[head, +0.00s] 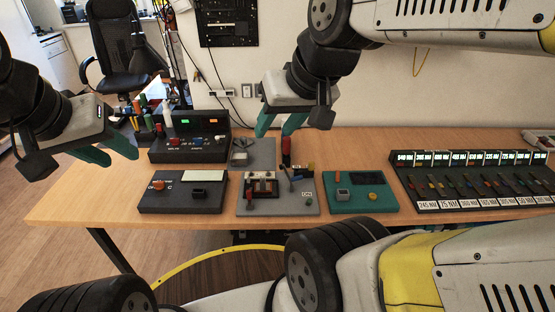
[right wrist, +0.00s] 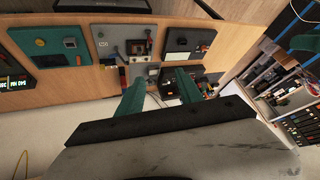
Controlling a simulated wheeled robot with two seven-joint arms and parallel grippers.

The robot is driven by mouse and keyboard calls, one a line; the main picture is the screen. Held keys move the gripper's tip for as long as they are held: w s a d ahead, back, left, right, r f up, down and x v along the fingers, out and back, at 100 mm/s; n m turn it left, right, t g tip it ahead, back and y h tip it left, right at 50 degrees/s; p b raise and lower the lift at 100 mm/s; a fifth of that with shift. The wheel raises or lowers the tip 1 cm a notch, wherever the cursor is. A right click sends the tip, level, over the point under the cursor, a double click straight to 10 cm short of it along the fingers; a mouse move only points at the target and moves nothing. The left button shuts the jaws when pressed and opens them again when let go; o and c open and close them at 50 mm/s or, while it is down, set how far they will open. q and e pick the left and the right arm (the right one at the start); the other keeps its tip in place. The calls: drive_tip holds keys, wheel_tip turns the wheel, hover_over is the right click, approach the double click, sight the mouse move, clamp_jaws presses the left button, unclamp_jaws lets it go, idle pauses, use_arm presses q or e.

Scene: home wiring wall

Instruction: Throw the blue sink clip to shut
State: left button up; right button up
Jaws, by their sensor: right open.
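A grey board (head: 278,207) in the middle of the table carries a black block with light contacts (head: 262,186), thin levers and a red-handled lever (head: 250,192). I cannot make out a clearly blue clip on it; the parts are too small. The board also shows in the right wrist view (right wrist: 116,70). My right gripper (head: 279,131) is open and empty, above and behind this board, near an upright red piece (head: 286,147). Its two teal fingers are apart in the right wrist view (right wrist: 158,98). My left gripper (head: 121,155) is open and empty over the table's left side.
A black panel with lit displays (head: 188,150) stands at the back left. A dark box (head: 180,205) lies left of the grey board, a teal board (head: 358,205) right of it. A long black switch rack (head: 470,204) fills the right. Bare table lies along the front edge.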

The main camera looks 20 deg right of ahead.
sight(295, 178)
drive_tip(key=shift+c, duration=0.2)
